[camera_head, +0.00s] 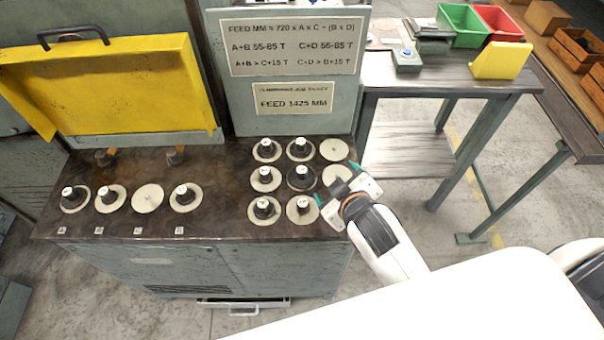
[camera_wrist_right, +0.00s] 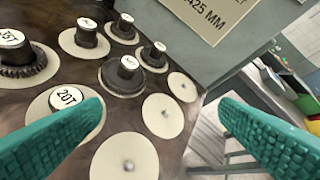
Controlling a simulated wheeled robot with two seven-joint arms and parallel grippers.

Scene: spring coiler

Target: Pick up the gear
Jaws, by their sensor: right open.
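Several dark gears with white-labelled tops stand on pale discs on the machine's brown top. In the head view, the right-hand group includes a front gear (camera_head: 264,207), a middle gear (camera_head: 301,176) and a back gear (camera_head: 300,146). In the right wrist view, one gear labelled 20T (camera_wrist_right: 70,97) is beside the left finger and partly hidden by it. A wide toothed gear (camera_wrist_right: 20,62) is at the far left. My right gripper (camera_head: 337,186) is open and empty above the right-hand column of discs. My left gripper is not in view.
A bare disc (camera_head: 333,149) is at the back right; bare discs also show in the right wrist view (camera_wrist_right: 162,116). The left row holds gears and one bare disc (camera_head: 147,198). An upright sign panel (camera_head: 290,95) stands behind the right-hand group. A yellow cover (camera_head: 110,85) is raised at left.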

